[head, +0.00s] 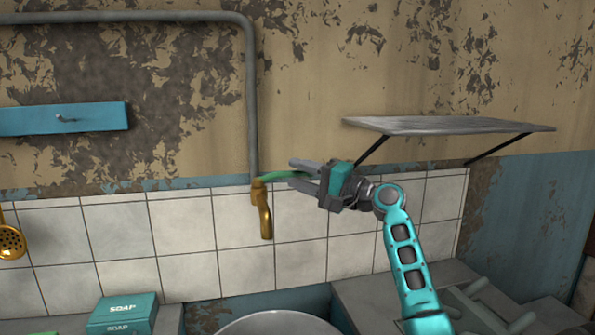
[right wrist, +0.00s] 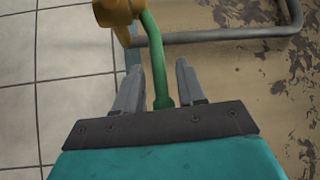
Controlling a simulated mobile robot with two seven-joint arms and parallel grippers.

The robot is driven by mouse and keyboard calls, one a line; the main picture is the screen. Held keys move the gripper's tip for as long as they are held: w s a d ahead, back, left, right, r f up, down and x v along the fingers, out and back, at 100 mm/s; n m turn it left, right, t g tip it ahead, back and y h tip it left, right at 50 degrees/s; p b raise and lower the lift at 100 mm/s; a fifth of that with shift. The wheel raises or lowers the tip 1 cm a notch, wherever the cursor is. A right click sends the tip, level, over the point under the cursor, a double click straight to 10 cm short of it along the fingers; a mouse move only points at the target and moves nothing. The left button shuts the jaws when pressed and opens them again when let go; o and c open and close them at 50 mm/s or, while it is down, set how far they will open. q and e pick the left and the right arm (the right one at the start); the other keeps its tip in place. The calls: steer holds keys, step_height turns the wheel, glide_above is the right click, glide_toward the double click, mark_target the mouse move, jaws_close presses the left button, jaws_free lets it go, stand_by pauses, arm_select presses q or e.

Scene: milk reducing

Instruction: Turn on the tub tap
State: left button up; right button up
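The brass tub tap (head: 263,211) is on the tiled wall, at the lower end of a grey pipe. Its green lever handle (head: 282,176) points right, toward my right gripper (head: 304,175). In the right wrist view the green lever (right wrist: 153,50) runs from the brass tap body (right wrist: 114,14) down between the two fingers of my right gripper (right wrist: 160,78). The fingers are apart, with gaps on both sides of the lever. No water shows below the spout. My left gripper is in neither view.
A round metal tub rim (head: 278,323) shows below the tap. A teal soap box (head: 123,313) stands at the lower left. A grey shelf (head: 445,125) on black brackets juts out above and right of my right gripper. A brass ladle (head: 11,242) hangs at the left.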

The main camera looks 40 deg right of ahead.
steer(key=shift+w+a, duration=0.15)
steer(key=shift+w, duration=0.3)
jaws_close()
stand_by(0.4)
